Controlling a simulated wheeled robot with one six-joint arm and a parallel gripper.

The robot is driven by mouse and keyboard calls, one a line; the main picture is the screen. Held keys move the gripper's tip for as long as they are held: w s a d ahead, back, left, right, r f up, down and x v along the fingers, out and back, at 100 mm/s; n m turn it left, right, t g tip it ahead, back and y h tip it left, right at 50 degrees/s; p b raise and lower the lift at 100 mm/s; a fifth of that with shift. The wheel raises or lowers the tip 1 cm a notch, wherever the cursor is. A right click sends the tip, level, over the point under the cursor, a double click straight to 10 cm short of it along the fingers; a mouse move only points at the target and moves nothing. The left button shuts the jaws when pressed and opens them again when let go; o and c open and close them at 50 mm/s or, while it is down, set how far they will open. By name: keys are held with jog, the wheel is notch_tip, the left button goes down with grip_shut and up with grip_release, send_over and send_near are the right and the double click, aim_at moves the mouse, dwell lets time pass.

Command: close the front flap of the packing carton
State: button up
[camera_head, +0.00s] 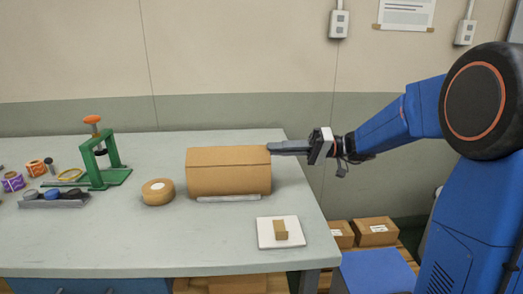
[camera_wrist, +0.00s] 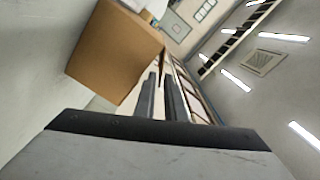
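The packing carton (camera_head: 228,181) is a brown box on the grey-green table, near its right end. Brown panels cover its top in the head view; I cannot tell which is the front flap or whether it lies fully flat. My gripper (camera_head: 270,149) reaches in from the right, level, at the carton's far right top corner. I cannot tell whether it touches. In the wrist view the carton (camera_wrist: 112,52) is at upper left, beside my fingers (camera_wrist: 160,82). They are a little apart, with nothing visibly held between them.
A light strip (camera_head: 228,198) lies along the carton's near base. A tape roll (camera_head: 158,191) is left of it, a white pad with a small brown block (camera_head: 281,229) in front right. A green stand (camera_head: 100,165) is farther left. Cartons (camera_head: 376,231) sit low at right.

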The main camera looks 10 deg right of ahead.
jog(key=d, duration=0.6)
jog(key=shift+s, duration=0.15)
